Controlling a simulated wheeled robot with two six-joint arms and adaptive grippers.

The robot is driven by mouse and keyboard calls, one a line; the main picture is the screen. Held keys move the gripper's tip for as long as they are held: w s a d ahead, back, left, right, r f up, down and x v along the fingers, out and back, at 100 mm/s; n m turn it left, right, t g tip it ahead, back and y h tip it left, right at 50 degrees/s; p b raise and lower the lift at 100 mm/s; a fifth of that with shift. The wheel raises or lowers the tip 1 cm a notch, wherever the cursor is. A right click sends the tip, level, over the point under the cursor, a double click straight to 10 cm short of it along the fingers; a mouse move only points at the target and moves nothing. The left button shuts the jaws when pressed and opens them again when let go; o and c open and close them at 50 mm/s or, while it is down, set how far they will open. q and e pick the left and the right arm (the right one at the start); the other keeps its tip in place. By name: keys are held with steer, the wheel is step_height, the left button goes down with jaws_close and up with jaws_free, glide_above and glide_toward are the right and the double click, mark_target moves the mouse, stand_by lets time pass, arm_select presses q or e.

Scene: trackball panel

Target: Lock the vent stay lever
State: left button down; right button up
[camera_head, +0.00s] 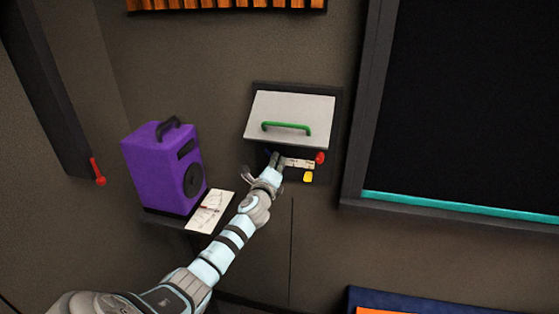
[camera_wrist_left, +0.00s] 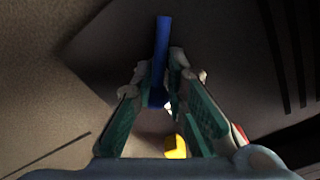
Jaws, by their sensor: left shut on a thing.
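A vent panel on the wall has a pale flap (camera_head: 290,112) with a green handle (camera_head: 287,128). Below the flap are a red knob (camera_head: 320,158) and a yellow piece (camera_head: 308,176), which also shows in the left wrist view (camera_wrist_left: 175,147). My left gripper (camera_head: 276,158) is under the flap's lower edge, at the left of these. In the left wrist view, my left gripper (camera_wrist_left: 160,85) is shut on a blue bar (camera_wrist_left: 162,50), likely the stay lever. The bar's far end sticks out past the fingertips. My right gripper is not in view.
A purple speaker (camera_head: 160,175) stands on a shelf to the left, with a paper (camera_head: 211,212) beside it. A dark screen (camera_head: 470,100) with a thick frame is close on the right. A red-tipped handle (camera_head: 97,171) hangs at far left.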

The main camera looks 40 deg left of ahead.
mark_target(268, 162)
arm_select(q)
steer(key=shift+s+a+f+m+p, duration=0.1)
steer(key=shift+s+a+f+m, duration=0.2)
steer(key=shift+m, duration=1.25)
steer(key=shift+s+a+f+m+p, duration=0.1)
steer(key=shift+a+f+m, duration=0.35)
steer(key=shift+m, duration=1.05)
steer(key=shift+s+a+f+m+p, duration=0.15)
steer(key=shift+a+m, duration=0.35)
steer(key=shift+m, duration=1.05)
steer(key=shift+s, duration=0.1)
steer(key=shift+a, duration=0.1)
steer(key=c, duration=1.8)
jaws_free()
steer(key=shift+o, duration=0.6)
steer(key=shift+s+a, duration=0.1)
steer(key=shift+a, duration=0.05)
steer(key=shift+f, duration=0.1)
